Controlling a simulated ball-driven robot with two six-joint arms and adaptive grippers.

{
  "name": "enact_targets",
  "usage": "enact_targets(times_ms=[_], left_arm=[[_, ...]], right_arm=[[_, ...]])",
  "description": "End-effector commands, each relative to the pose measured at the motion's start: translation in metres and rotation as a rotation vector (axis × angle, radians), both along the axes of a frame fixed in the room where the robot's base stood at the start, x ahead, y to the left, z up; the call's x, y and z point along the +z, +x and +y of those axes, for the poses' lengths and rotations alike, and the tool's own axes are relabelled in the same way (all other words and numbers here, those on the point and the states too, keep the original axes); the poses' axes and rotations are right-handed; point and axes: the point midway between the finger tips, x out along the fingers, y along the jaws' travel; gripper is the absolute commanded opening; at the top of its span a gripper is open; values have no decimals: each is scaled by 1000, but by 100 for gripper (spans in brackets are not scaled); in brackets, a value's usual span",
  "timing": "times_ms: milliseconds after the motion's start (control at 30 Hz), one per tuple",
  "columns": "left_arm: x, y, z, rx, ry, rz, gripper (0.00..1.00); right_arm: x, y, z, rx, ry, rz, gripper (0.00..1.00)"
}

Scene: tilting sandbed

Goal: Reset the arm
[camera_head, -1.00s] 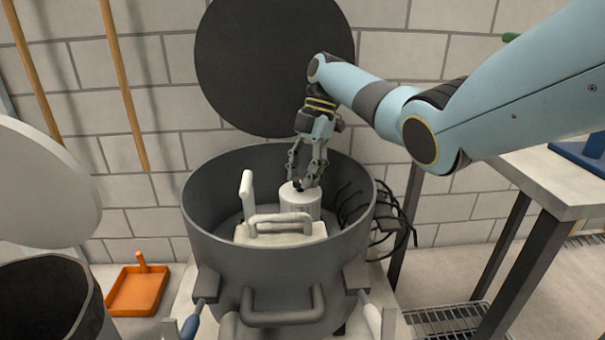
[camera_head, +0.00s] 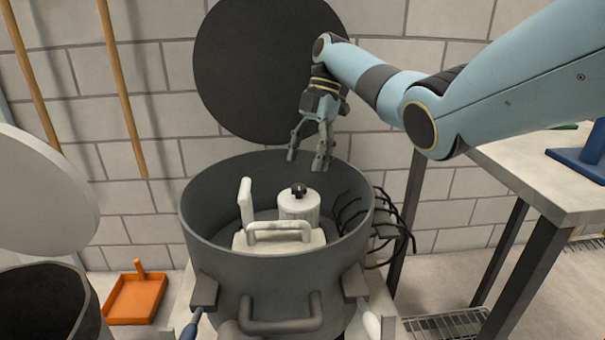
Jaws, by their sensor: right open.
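My right arm comes in from the right. Its right gripper (camera_head: 308,160) is open and empty, hanging above the back of a large dark grey round pot (camera_head: 275,268). Below it, apart from it, a white cylinder with a black knob (camera_head: 299,205) stands upright inside the pot. In front of the cylinder is a white block with a handle (camera_head: 279,238), and an upright white piece (camera_head: 246,203) stands to its left. My left gripper is out of the view.
A large dark disc (camera_head: 265,70) stands against the wall behind the pot. Black cables (camera_head: 400,225) hang at its right rim. A table (camera_head: 545,180) with a blue object (camera_head: 585,158) stands right. An orange tray (camera_head: 135,298) and a dark bin (camera_head: 45,305) are at left.

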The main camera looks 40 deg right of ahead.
Motion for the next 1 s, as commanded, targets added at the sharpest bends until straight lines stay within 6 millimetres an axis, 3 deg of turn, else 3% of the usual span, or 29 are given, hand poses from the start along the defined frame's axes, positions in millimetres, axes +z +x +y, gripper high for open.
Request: enact_targets(times_ms=[200,767,1000], left_arm=[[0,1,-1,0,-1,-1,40],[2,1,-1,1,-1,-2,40],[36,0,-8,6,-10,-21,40]], right_arm=[[17,2,-7,0,0,1,59],[21,2,-7,1,0,0,59],[80,4,-7,1,0,-33,59]])
